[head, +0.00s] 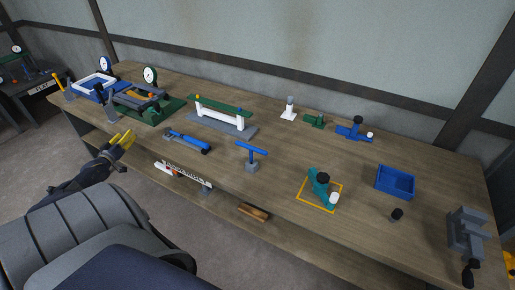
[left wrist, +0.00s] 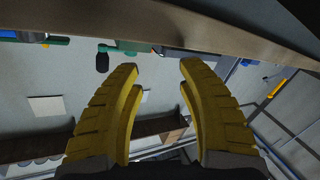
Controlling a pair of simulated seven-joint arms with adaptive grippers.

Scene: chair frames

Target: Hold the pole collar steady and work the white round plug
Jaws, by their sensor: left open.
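A teal clamp-like piece (head: 317,184), which looks like the pole collar, stands inside a yellow square outline on the bench. It has a black knob (head: 323,178) on top. A white round plug (head: 333,197) sits at its right front side; I cannot tell how it is seated. My left gripper (head: 124,141) has yellow fingers and is at the bench's front edge, far left of the collar. It is open and empty; the left wrist view shows its two fingers (left wrist: 160,66) apart with nothing between them. My right gripper is not in view.
A similar blue piece (head: 350,132) with a white end stands at the back. A blue bin (head: 395,182), a black knob (head: 397,214) and a grey vise (head: 465,236) are on the right. A blue T-handle (head: 251,153) stands between my left gripper and the collar.

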